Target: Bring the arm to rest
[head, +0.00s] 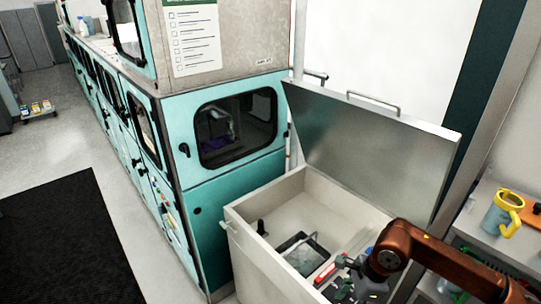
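My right arm (440,262), copper-brown, comes in from the right and reaches down into the open bin (255,248). Its grey wrist (372,280) is over the right front part of the bin. My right gripper is low among dark parts at the bottom edge, and I cannot make out its fingers or whether it holds anything. My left arm and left gripper are not in view.
The bin's metal lid (365,140) stands open behind it. A black tray (285,247) and a red item (325,272) are inside. A teal cabinet (225,170) stands left. A shelf with a yellow-handled jug (500,215) is right. Floor by the black mat (70,240) is clear.

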